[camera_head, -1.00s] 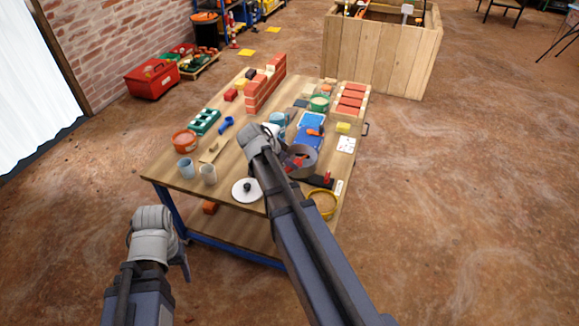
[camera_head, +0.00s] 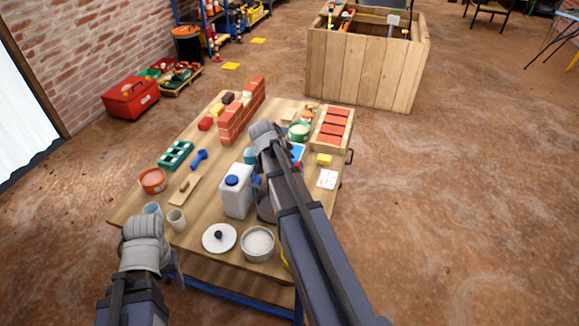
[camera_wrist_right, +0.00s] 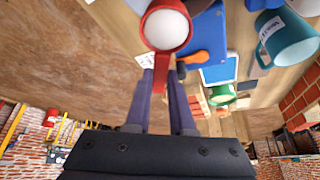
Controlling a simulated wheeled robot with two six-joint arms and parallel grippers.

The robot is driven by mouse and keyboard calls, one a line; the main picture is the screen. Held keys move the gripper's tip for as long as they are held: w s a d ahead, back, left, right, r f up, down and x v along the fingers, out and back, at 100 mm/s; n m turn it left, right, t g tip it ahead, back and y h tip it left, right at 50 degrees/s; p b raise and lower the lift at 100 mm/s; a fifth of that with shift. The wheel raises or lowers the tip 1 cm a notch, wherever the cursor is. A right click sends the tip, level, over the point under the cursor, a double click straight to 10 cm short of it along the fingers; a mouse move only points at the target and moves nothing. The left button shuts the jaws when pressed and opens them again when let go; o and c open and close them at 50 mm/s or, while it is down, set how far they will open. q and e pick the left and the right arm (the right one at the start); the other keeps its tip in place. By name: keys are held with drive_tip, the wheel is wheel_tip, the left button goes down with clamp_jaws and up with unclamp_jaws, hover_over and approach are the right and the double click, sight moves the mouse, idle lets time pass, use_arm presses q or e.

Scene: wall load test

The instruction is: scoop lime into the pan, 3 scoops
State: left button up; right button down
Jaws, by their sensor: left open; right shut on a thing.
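A grey pot (camera_head: 257,243) holding white powder, apparently the lime, stands near the table's front edge beside a white lid (camera_head: 219,237). My right gripper (camera_head: 268,138) is above the table's far half, its fingertips hidden in the head view. In the right wrist view the right gripper (camera_wrist_right: 163,95) is shut on the handle of a red scoop (camera_wrist_right: 160,72). The scoop's bowl holds white material (camera_wrist_right: 166,29). A dark grey rim (camera_head: 264,206), perhaps of the pan, is almost hidden behind my right arm. My left gripper (camera_head: 178,277) is open and empty off the table's front left.
A white jug (camera_head: 236,190) stands left of my right arm, and two cups (camera_head: 176,220) are farther left. A brick wall (camera_head: 240,115), a green tub (camera_head: 298,131) and a brick box (camera_head: 332,127) stand toward the back. A teal mug (camera_wrist_right: 287,40) is beside the scoop's path.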

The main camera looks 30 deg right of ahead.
drive_tip(key=shift+s+a+f+h+b, duration=0.1)
drive_tip(key=shift+a+f+h+b, duration=0.35)
drive_tip(key=shift+b, duration=0.55)
drive_tip(key=h+b, duration=0.2)
drive_tip(key=shift+a+f+t+b, duration=0.1)
drive_tip(key=shift+a+t+b, duration=0.05)
drive_tip(key=shift+t+b, duration=0.2)
drive_tip(key=h+b, duration=0.1)
drive_tip(key=b, duration=0.2)
drive_tip(key=a+h+b, duration=0.1)
drive_tip(key=h+b, duration=0.1)
drive_tip(key=a+f+t+h+b, duration=0.1)
drive_tip(key=h+b, duration=0.1)
drive_tip(key=b, duration=0.1)
drive_tip(key=shift+s+b, duration=0.2)
drive_tip(key=shift+b, duration=0.15)
drive_tip(key=a+h+b, duration=0.1)
drive_tip(key=h+b, duration=0.1)
drive_tip(key=b, duration=0.1)
drive_tip(key=shift+s+a, duration=0.1)
drive_tip(key=shift+s, duration=0.05)
drive_tip(key=shift+a+r+t+h+b, duration=0.25)
drive_tip(key=shift+a+r+h+b, duration=0.15)
drive_tip(key=shift+b, duration=0.75)
wheel_tip(320, 180, up, 4)
drive_tip(key=p, duration=0.4)
